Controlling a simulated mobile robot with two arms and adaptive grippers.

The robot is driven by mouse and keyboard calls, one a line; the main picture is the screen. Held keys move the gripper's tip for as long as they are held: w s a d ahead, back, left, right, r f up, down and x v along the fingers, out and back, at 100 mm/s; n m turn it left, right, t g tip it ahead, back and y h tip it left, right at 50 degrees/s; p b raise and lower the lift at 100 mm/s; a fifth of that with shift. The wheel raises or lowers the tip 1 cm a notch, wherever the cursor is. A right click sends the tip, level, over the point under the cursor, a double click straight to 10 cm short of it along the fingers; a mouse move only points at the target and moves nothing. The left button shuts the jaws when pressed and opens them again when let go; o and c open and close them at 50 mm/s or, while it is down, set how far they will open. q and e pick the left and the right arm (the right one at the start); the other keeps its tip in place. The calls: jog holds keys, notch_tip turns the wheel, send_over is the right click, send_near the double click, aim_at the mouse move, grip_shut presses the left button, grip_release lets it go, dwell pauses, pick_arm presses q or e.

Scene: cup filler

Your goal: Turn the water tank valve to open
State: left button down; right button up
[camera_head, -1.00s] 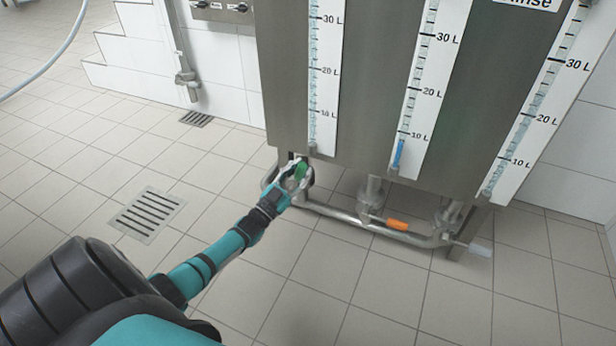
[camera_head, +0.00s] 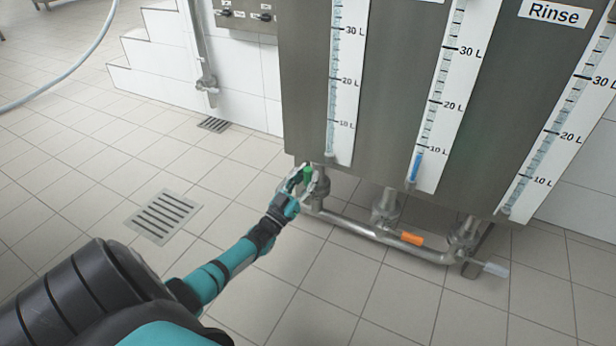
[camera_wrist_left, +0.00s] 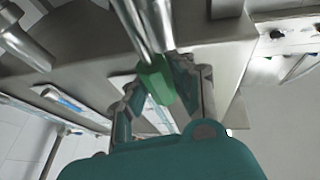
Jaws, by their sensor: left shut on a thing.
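The steel water tank (camera_head: 385,120) stands at the right in the head view, with three level gauges on its front. A green valve handle (camera_head: 308,173) is under its left front corner. My left gripper (camera_head: 306,181) is around it. In the left wrist view the green handle (camera_wrist_left: 156,80) is between the two fingers of the left gripper (camera_wrist_left: 160,88), which is shut on it. The fingers partly hide the valve. An orange handle (camera_head: 412,239) and a whitish handle (camera_head: 496,269) sit farther right along the low pipe. My right gripper is not in view.
A steel pipe (camera_head: 350,228) runs low along the tank's front. The tiled floor (camera_head: 330,310) in front is clear. A floor drain (camera_head: 163,216) lies at the left. A wall pipe (camera_head: 206,80) and a hose (camera_head: 75,68) are behind.

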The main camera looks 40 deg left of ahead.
pick_arm(q)
jog(key=c, duration=1.1)
grip_release()
jog(key=shift+s+a+f, duration=0.1)
jog(key=shift+s+a, duration=0.05)
jog(key=shift+a, duration=0.15)
jog(key=shift+c, duration=0.2)
jog(key=shift+o, duration=0.4)
jog(key=shift+d, duration=0.1)
jog(key=v, duration=1.2)
jog(key=shift+d, duration=0.1)
